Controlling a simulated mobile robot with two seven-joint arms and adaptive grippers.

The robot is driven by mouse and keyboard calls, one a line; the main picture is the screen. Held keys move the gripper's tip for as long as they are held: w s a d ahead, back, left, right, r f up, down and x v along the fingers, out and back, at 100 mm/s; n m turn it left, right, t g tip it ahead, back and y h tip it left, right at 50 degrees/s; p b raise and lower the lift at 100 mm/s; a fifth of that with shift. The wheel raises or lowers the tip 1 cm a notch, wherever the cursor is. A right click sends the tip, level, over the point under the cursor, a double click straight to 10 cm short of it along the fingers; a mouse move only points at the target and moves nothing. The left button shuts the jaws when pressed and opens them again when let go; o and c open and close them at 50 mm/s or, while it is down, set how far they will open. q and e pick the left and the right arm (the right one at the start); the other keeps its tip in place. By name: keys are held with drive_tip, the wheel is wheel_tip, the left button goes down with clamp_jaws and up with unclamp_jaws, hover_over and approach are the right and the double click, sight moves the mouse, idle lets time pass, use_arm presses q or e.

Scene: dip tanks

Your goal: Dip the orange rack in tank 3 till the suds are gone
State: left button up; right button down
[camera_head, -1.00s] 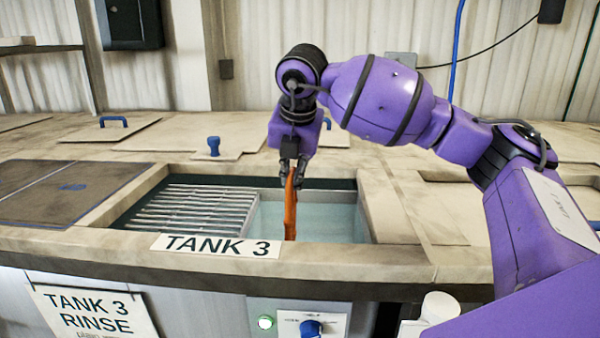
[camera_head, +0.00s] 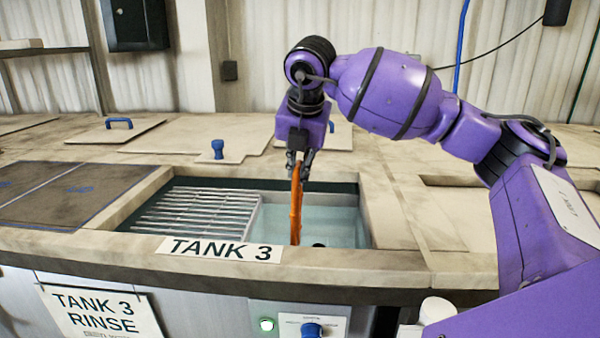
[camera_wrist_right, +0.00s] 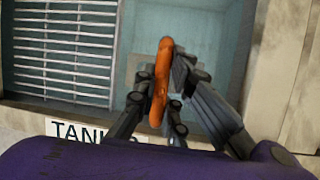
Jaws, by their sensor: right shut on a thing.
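The orange rack (camera_head: 296,205) hangs upright and edge-on from my right gripper (camera_head: 299,165), which is shut on its top. It is over the open water side of tank 3 (camera_head: 335,221); its lower end is hidden behind the front rim, so I cannot tell how deep it reaches. In the right wrist view the orange rack (camera_wrist_right: 162,80) shows between the fingers of my right gripper (camera_wrist_right: 165,100). No suds can be made out on it. My left gripper is not in view.
A slatted metal drainer (camera_head: 195,211) fills the left part of the tank opening. A "TANK 3" label (camera_head: 220,249) sits on the front rim. Lids with blue handles (camera_head: 217,148) lie behind.

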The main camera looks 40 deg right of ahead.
wheel_tip(320, 180, up, 8)
drive_tip(key=p, duration=0.4)
use_arm(q)
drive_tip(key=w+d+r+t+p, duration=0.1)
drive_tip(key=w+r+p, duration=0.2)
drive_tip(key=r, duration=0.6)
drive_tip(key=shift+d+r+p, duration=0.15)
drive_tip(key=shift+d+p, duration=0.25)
drive_tip(key=shift+p, duration=0.8)
use_arm(e)
wheel_tip(320, 180, up, 12)
drive_tip(key=shift+f, duration=0.15)
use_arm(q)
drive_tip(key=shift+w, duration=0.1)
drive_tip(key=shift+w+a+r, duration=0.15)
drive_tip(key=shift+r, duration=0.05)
